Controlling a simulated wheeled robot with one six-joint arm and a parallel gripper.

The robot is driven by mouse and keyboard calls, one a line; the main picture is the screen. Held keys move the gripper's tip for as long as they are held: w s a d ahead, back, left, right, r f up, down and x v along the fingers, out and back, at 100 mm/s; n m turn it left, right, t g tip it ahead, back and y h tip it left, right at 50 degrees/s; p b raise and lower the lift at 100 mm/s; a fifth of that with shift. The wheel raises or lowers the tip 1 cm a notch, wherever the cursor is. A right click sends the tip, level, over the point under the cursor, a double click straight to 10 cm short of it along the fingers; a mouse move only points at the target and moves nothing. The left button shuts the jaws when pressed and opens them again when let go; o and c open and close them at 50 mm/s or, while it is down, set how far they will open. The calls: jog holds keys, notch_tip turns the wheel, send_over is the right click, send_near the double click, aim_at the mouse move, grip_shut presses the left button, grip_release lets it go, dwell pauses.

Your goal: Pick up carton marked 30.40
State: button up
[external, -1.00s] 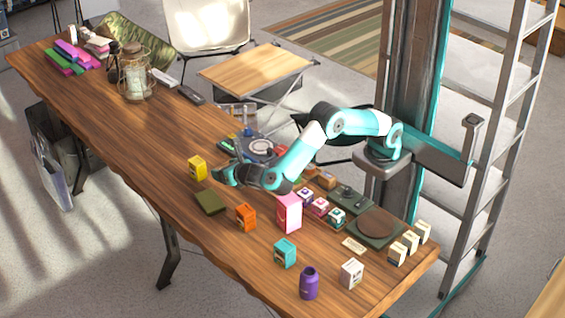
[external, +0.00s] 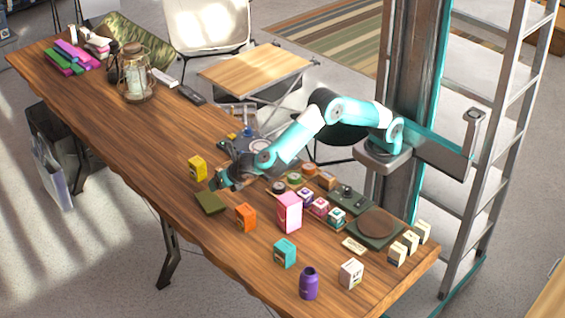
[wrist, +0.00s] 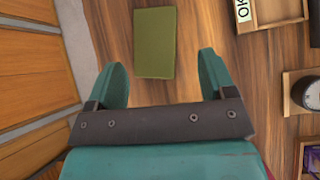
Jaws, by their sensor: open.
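Several cartons stand upright on the wooden table, their printed marks too small to read, so I cannot tell which is 30.40. They include a yellow carton (external: 197,168), an orange carton (external: 245,217), a teal carton (external: 285,252), a white carton (external: 351,273) and a taller pink carton (external: 289,212). My gripper (external: 218,183) is open and empty, low above the table between the yellow carton and the olive flat pad (external: 211,203). In the wrist view the pad (wrist: 154,42) lies ahead between the open fingers of my gripper (wrist: 163,62).
Small cartons, jars and a dark tray with a round brown plate (external: 374,226) fill the right side. A lantern (external: 137,78) stands farther back. Bare table (external: 155,130) lies left of the yellow carton.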

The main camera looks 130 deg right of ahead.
jog(key=w+a+r+y+p, duration=0.2)
jog(key=a+r+y+p, duration=0.15)
jog(key=a+y, duration=0.2)
notch_tip(320, 180, up, 6)
jog(key=y+p, duration=0.1)
jog(key=y, duration=0.2)
send_over(244, 210)
jog(key=shift+g, duration=0.4)
notch_tip(244, 210, down, 12)
jog(key=shift+s+r+p, duration=0.1)
jog(key=shift+r+p, duration=0.05)
jog(key=shift+p, duration=0.4)
jog(key=shift+s+f+p, duration=0.15)
jog(key=shift+f+p, duration=0.5)
jog(key=shift+f, duration=2.1)
jog(key=c, duration=1.1)
